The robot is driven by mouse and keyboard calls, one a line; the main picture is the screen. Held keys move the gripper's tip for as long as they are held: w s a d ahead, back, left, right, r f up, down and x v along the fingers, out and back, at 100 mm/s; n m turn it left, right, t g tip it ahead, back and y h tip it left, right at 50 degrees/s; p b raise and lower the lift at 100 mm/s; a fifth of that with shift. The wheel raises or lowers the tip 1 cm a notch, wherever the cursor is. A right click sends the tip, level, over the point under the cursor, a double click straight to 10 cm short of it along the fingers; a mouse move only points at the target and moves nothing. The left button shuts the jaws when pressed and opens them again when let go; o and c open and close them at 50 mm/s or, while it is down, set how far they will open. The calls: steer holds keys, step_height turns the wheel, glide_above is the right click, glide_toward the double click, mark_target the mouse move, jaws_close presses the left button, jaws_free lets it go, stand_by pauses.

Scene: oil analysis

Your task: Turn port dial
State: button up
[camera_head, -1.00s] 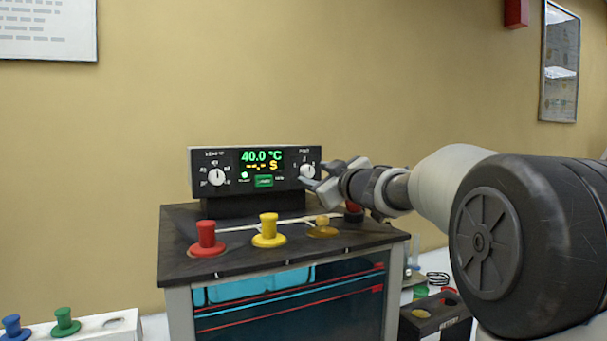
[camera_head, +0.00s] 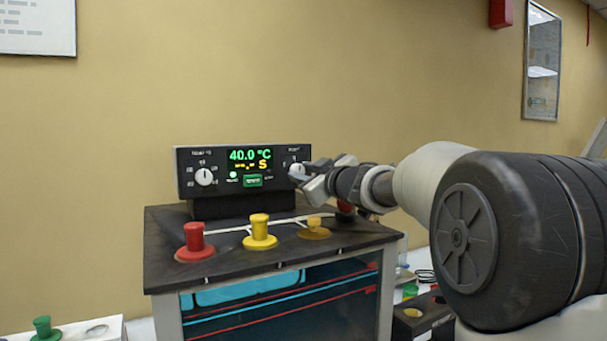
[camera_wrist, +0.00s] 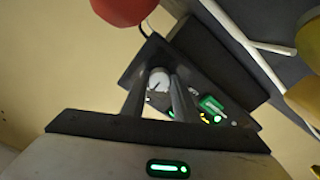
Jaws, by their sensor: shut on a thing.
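The port dial (camera_head: 297,170) is a white round knob on the right side of the black control panel (camera_head: 214,184). My gripper (camera_head: 304,179) reaches it from the right, with its fingers at the knob. In the wrist view the dial (camera_wrist: 158,80) sits between the two fingertips of my gripper (camera_wrist: 158,92), which are shut on it. The fingers partly cover the dial in the head view. A second white dial (camera_head: 204,177) is on the panel's left side. The display (camera_head: 250,159) between them reads 40.0 °C in green, with a yellow S below.
The panel stands on a dark bench top (camera_head: 165,240). A white holder with a green plug (camera_head: 44,328) is at lower left.

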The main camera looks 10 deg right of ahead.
steer(key=shift+n, duration=0.4)
steer(key=n, duration=0.5)
steer(key=shift+n+b, duration=0.3)
steer(key=shift+b, duration=0.05)
steer(key=n+b, duration=0.1)
steer(key=n, duration=0.4)
steer(key=shift+r, duration=0.1)
steer(key=shift+n, duration=0.4)
steer(key=o, duration=1.1)
steer(key=shift+c, duration=0.2)
